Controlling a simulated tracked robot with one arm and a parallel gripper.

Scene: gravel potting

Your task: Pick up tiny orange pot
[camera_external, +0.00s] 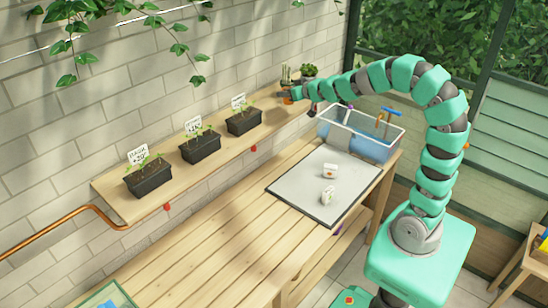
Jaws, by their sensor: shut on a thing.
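The tiny orange pot (287,100) is at the far right end of the wall shelf, mostly hidden by my gripper; only a small orange patch shows. My gripper (292,95) reaches over the shelf end from the right and is shut on the pot. Whether the pot touches the shelf or is lifted, I cannot tell. A small cactus-like plant (286,74) shows just behind my gripper.
Several black planters with seedlings and price signs line the shelf, such as this planter (244,121). A clear bin (375,146) stands below my arm. A grey mat (300,196) holds two small white items. The bench (200,262) left of it is mostly clear.

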